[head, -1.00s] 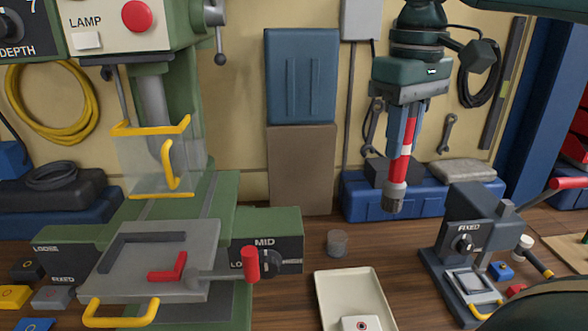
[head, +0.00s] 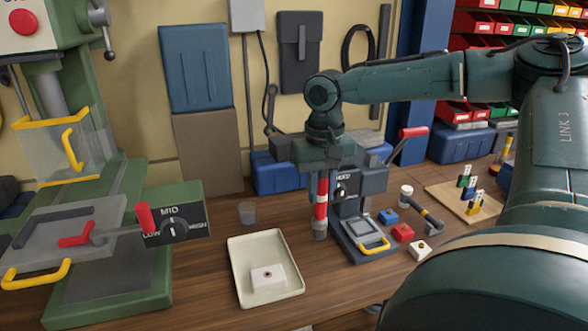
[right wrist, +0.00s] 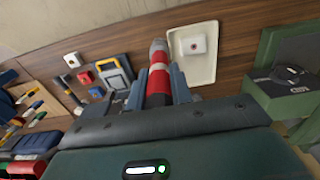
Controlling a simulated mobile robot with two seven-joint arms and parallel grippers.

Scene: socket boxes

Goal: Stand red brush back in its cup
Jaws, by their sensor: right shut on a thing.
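My right gripper (head: 320,176) is shut on the red brush (head: 321,210). The brush has red and white bands and a grey lower end, and hangs nearly upright, bristle detail too small to tell. In the right wrist view the brush (right wrist: 157,82) lies between the two fingers (right wrist: 159,90). A small translucent grey cup (head: 248,212) stands on the bench, left of the brush in the head view. It looks empty. I cannot make the cup out in the right wrist view. My left gripper is out of view.
A cream tray (head: 238,268) with a white box (head: 268,277) lies in front of the cup. A green drill press (head: 105,285) stands left. A dark fixture (head: 362,200) stands close right of the brush, with coloured boxes and a hammer beyond. Bare wood lies between cup and brush.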

